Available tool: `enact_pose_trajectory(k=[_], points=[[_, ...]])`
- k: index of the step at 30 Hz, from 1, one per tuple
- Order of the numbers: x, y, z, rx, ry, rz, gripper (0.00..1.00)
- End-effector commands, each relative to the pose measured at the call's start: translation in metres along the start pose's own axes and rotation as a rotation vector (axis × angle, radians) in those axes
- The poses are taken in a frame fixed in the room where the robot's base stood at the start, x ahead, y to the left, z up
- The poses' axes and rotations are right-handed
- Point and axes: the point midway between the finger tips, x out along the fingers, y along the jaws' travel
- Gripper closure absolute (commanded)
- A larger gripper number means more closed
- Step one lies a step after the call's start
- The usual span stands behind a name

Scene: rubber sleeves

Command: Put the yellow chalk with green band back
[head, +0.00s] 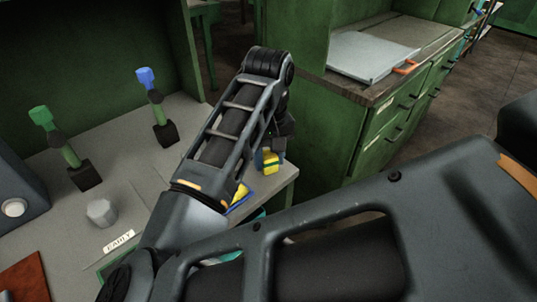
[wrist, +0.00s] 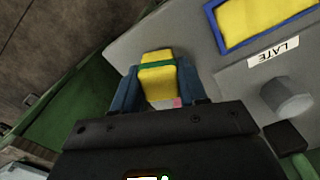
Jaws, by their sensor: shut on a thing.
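The yellow chalk with the green band (wrist: 157,84) is between the two blue fingers of my gripper (wrist: 158,74) in the wrist view. My gripper is shut on it. In the head view my gripper (head: 269,158) is past my forearm, near the grey table's right corner, and part of the yellow chalk (head: 271,166) shows there. My arm hides most of this area in the head view. I cannot tell the gap between chalk and table.
A green-topped stand (head: 64,145) and a blue-topped stand (head: 157,108) rise on the table (head: 112,140). A green cabinet (head: 385,115) stands at the right, with floor (head: 490,70) beyond.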

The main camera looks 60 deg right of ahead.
Motion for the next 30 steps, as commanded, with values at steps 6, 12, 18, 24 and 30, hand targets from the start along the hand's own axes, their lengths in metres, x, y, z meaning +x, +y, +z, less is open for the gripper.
enact_pose_trajectory(k=[6,12,18,24,30], points=[[0.003,0.0,0.0,0.0,0.0,0.0,0.86],[0.002,0.0,0.0,0.0,0.0,0.0,0.46],[0.002,0.0,0.0,0.0,0.0,0.0,0.32],[0.001,0.0,0.0,0.0,0.0,0.0,0.32],[-0.011,-0.001,-0.001,0.002,0.004,-0.004,0.32]])
